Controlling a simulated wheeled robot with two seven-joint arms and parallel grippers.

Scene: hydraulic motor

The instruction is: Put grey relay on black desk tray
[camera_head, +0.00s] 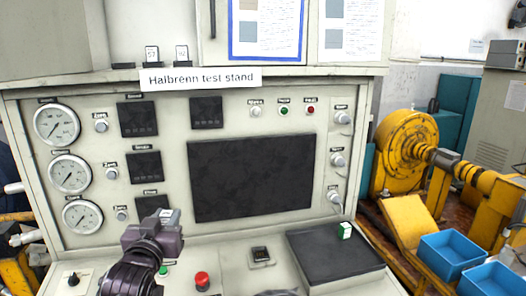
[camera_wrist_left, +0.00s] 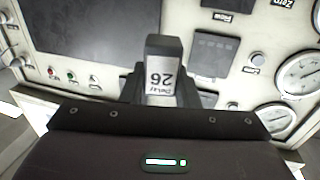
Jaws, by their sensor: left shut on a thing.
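My left gripper (camera_head: 160,228) is in front of the lower left part of the test stand's panel, shut on the grey relay (camera_wrist_left: 165,46). The black desk tray (camera_head: 325,262) lies on the desk to the right, apart from the gripper.
A small green and white block (camera_head: 345,230) stands on the tray near its back right; the tray's front and left are bare. A red button (camera_head: 202,280) and a small black switch (camera_head: 261,254) are on the desk between gripper and tray. Blue bins (camera_head: 450,255) stand at right.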

